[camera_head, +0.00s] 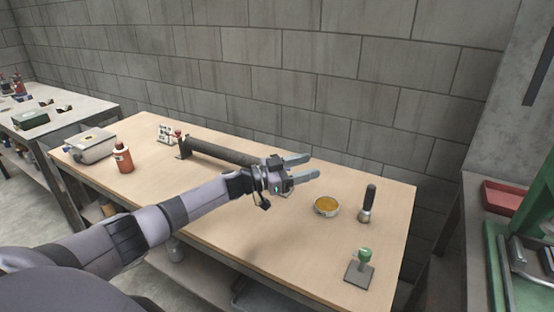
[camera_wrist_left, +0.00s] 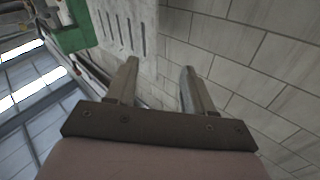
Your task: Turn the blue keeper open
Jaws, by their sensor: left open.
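I cannot make out a blue keeper in either view. A long dark tube (camera_head: 222,152) lies across the wooden table, with a dark bracket (camera_head: 184,149) at its left end. My left gripper and wrist cover the tube's right end, so anything there is hidden. My left gripper (camera_head: 306,167) is open and empty above the table, its fingers pointing right. In the left wrist view its two fingers (camera_wrist_left: 160,68) stand apart with only wall between them. My right gripper is not in view.
On the wooden table (camera_head: 225,228) stand a red-brown bottle (camera_head: 124,159), a pale box (camera_head: 91,147), a bowl of yellow stuff (camera_head: 327,206), a dark-handled brush (camera_head: 367,204) and a green knob on a plate (camera_head: 363,258). A block wall (camera_head: 300,85) rises behind. The front middle is clear.

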